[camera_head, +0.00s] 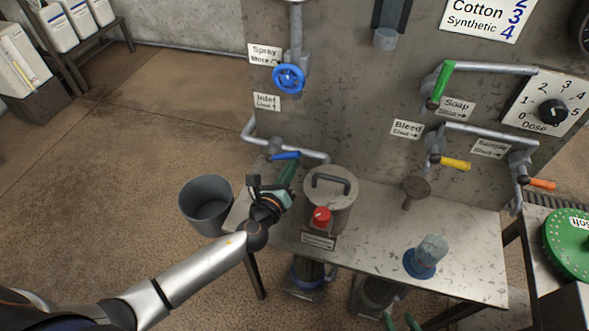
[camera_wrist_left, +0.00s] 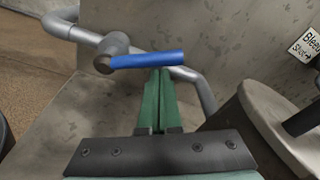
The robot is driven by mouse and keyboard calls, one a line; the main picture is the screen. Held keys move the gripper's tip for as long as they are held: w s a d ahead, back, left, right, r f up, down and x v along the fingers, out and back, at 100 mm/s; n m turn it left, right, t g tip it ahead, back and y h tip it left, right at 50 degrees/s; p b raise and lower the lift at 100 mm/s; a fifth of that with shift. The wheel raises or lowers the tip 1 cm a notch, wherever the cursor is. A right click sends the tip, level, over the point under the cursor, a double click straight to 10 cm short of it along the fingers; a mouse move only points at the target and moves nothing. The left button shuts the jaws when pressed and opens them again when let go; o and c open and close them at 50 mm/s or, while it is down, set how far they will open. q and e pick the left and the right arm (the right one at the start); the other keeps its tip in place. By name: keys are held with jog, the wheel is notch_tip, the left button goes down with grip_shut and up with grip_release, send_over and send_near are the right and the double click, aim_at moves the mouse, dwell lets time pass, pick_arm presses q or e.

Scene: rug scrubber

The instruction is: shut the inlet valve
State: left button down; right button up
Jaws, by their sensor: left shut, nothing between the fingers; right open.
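The inlet valve is on a grey pipe on the machine's panel, below the "Inlet" label (camera_head: 266,102). Its blue lever (camera_head: 286,155) points right from the pivot, roughly level, and also shows in the left wrist view (camera_wrist_left: 150,60). The label's shut arrow is too small to read. My left gripper (camera_head: 289,170) is shut and empty just below the lever. In the left wrist view its green fingertips (camera_wrist_left: 159,73) end at the lever's lower edge; I cannot tell whether they touch. My right gripper (camera_head: 400,322) is open and empty at the bottom edge, only its fingertips showing.
A lidded metal pot (camera_head: 345,205) with a red knob in front stands right of my left gripper on the bench (camera_head: 460,275). A grey bucket (camera_head: 206,203) is to the left. A blue spray wheel (camera_head: 288,78) is above. Green, yellow and orange levers are farther right.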

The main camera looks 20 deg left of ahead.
aim_at(289, 154)
jog(key=shift+s, duration=0.15)
